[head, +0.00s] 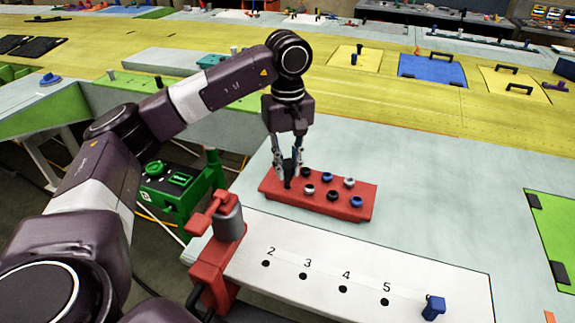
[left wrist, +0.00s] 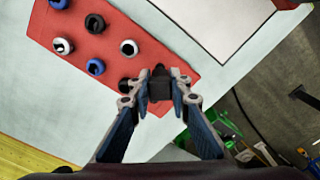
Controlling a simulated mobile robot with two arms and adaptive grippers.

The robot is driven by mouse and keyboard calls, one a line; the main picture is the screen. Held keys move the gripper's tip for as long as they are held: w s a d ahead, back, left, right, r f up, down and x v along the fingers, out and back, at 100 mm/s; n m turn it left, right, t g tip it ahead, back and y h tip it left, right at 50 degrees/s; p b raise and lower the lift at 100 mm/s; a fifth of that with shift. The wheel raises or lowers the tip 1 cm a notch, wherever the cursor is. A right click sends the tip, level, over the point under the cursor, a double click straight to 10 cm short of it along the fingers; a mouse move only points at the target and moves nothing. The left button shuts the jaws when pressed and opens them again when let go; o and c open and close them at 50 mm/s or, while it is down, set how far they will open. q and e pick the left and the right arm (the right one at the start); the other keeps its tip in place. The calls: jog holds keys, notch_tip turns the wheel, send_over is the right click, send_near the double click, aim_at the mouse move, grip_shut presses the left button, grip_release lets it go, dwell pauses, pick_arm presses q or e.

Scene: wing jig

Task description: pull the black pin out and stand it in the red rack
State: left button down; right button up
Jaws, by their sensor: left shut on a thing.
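My left gripper (head: 287,178) is shut on a black pin at the left end of the red rack (head: 365,211). In the left wrist view the held black pin (left wrist: 160,84) sits between the two fingertips, over the rack's end. The fingers hide part of it, and I cannot tell whether its lower end is in the rack or just above. Several other pins stand in the rack, among them a black one (head: 333,195), a blue one (head: 355,201) and a grey one (head: 349,182). My right gripper is not in view.
A white numbered plate (head: 440,274) with holes lies in front of the rack. A blue pin (head: 433,307) stands at its right end, and a red clamp (head: 214,262) grips its left end. The pale surface right of the rack is clear.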

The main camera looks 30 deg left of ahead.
pick_arm(q)
jog(key=shift+f, duration=0.2)
jog(key=shift+f+b, duration=1.05)
jog(key=shift+f, duration=0.15)
jog(key=c, duration=1.7)
grip_release()
jog(key=shift+r, duration=0.15)
notch_tip(320, 180, up, 12)
jog(key=shift+f, duration=0.15)
